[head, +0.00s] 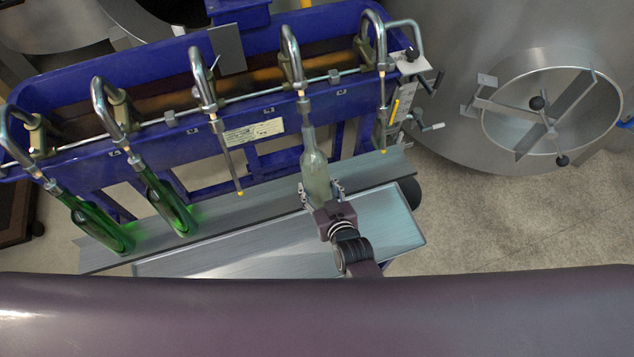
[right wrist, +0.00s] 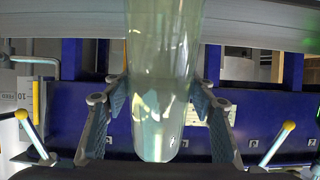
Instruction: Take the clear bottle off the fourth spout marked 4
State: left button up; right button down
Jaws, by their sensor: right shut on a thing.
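The clear bottle (head: 315,172) hangs nearly upright under the fourth spout (head: 291,58) from the left, with its neck up around the spout's tube. My right gripper (head: 321,189) is shut on the lower part of the bottle, one finger on each side. In the right wrist view the clear bottle (right wrist: 163,85) fills the middle, between the two fingers of my right gripper (right wrist: 158,100). How deep the tube sits inside the neck is hard to tell. My left gripper is not in view.
Two green bottles (head: 93,222) (head: 167,200) hang at the first and second spouts. The third spout (head: 202,70) and fifth spout (head: 374,40) are empty, with yellow-tipped tubes. A metal ledge (head: 255,214) and a tray (head: 210,258) lie below. A steel tank (head: 455,150) stands right.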

jog(key=shift+s+d+f+b, duration=0.15)
jog(key=shift+s+f+b, duration=0.35)
jog(key=shift+f+b, duration=0.5)
jog(key=shift+s+d+f+b, duration=0.2)
jog(key=shift+s+f+b, duration=0.35)
jog(key=shift+f, duration=0.9)
jog(key=shift+s+d+f+b, duration=0.15)
jog(key=shift+s+f+b, duration=0.35)
jog(key=shift+f+b, duration=0.5)
jog(key=shift+s+d+f+b, duration=0.55)
jog(key=shift+s+f+b, duration=1.5)
jog(key=shift+f, duration=1.9)
jog(key=p+v, duration=0.3)
jog(key=v, duration=0.3)
jog(key=shift+s+d+f, duration=0.25)
jog(key=shift+s, duration=0.15)
